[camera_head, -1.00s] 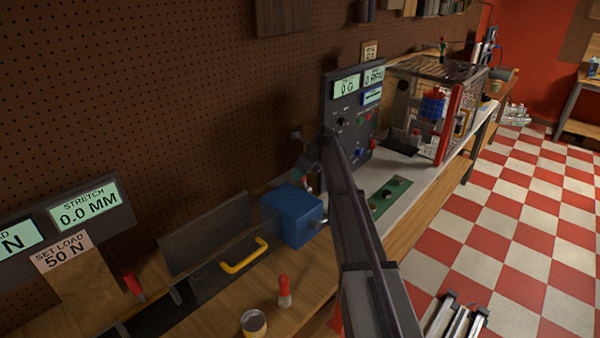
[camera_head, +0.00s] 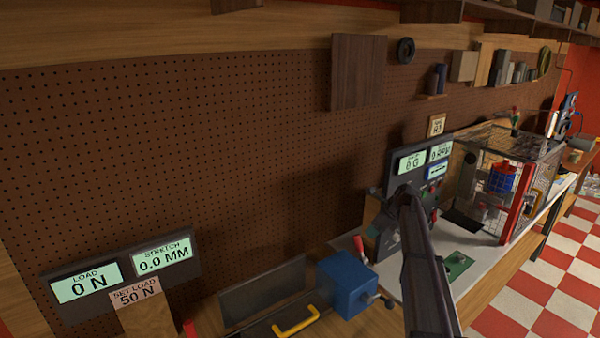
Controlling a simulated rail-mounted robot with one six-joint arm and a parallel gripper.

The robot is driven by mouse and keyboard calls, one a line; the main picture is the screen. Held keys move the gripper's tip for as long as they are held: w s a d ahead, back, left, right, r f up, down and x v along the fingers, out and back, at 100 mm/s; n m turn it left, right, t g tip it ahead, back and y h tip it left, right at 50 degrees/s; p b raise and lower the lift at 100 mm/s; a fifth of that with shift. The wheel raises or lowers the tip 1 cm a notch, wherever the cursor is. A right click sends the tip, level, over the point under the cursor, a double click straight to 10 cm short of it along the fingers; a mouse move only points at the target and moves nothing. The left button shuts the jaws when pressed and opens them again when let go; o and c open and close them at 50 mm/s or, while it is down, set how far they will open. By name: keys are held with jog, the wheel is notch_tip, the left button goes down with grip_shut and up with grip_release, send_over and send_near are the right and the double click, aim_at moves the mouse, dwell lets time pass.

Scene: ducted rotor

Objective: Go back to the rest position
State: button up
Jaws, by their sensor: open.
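My arm (camera_head: 425,265) reaches up from the bottom edge, right of centre, to a bend in front of the rotor rig's panel. Beyond the bend, my gripper (camera_head: 378,235) shows only as a small dark shape, partly hidden by the arm. It is open, and I see nothing held in it. It is above and behind the blue vise-like block (camera_head: 347,285), apart from it in the picture.
The control panel (camera_head: 408,165) and wire-mesh cage (camera_head: 500,180) stand on the white bench top at right. A yellow handle (camera_head: 296,320) is low in front. Load and stretch displays (camera_head: 120,270) are at left. Shelves (camera_head: 440,12) run above the pegboard (camera_head: 200,150).

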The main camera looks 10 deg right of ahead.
jog(key=s+a+f+n+g+h+b, duration=0.1)
jog(key=s+a+f+n+b, duration=0.3)
jog(key=s+n, duration=0.5)
jog(key=s+a+f+n+g+h+b, duration=0.1)
jog(key=s+a+f+n+b, duration=0.3)
jog(key=s+a+n, duration=0.5)
jog(key=s+a+f+n+g+h+b, duration=0.2)
jog(key=s+a+f+n+b, duration=0.2)
jog(key=s, duration=1.5)
jog(key=a+f+n, duration=0.2)
jog(key=a+n, duration=0.1)
jog(key=n, duration=0.1)
jog(key=shift+s+a+f+n, duration=0.2)
jog(key=shift+s+n, duration=0.1)
jog(key=shift+n, duration=0.1)
